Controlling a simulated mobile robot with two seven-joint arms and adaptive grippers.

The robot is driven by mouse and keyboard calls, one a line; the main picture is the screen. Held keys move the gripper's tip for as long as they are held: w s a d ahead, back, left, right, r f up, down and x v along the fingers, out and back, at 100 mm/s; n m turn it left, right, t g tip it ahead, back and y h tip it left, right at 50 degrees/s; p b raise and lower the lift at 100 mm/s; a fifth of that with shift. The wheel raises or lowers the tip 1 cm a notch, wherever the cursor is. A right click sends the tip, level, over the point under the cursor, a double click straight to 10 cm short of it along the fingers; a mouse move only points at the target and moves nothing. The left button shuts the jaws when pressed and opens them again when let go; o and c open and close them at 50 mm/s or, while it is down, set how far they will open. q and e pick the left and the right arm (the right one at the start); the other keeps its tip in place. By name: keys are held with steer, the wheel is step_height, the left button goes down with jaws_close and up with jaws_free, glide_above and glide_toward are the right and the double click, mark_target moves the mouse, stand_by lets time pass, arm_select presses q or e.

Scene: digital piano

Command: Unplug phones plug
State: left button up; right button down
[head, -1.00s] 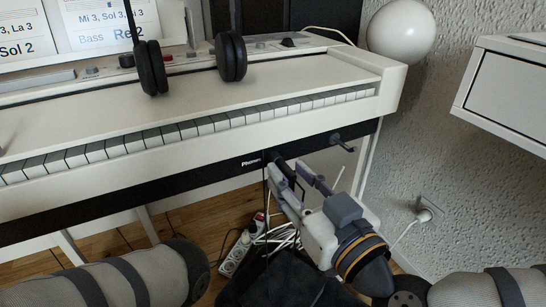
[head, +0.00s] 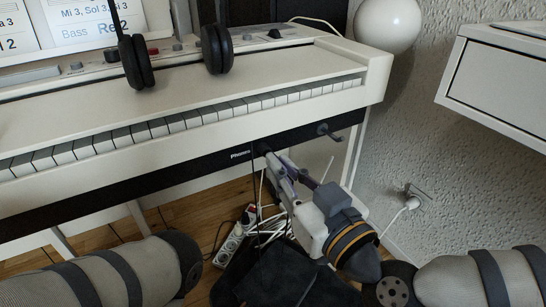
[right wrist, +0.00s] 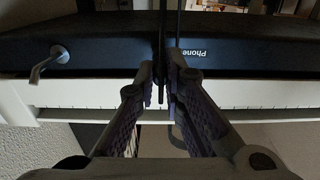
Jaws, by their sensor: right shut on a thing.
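The white digital piano (head: 180,105) has a black strip under its keys with the "Phones" label (head: 240,154). My right gripper (head: 268,160) is at the strip, just right of that label. Its fingers are shut on the dark phones plug (right wrist: 162,62), which the fingertips mostly hide. I cannot tell whether the plug is still seated in its socket. A thin black cord (head: 258,205) hangs below the gripper. The black headphones (head: 135,60) hang over the piano's top panel. The label shows upside down in the right wrist view (right wrist: 194,53). My left gripper is out of view.
A hook (head: 326,130) sticks out from the strip, right of the gripper. A power strip (head: 232,240) with white cables and a black cloth-like item (head: 270,275) lie below. A white drawer unit (head: 500,80) and the textured wall bound the right.

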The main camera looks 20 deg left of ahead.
steer(key=shift+s, duration=0.1)
steer(key=shift+s+d, duration=0.2)
steer(key=shift+d, duration=0.15)
steer(key=shift+s+d+p, duration=0.45)
steer(key=shift+d+p, duration=0.1)
steer(key=shift+d, duration=0.05)
steer(key=shift+p+v, duration=1)
steer(key=shift+v, duration=1.5)
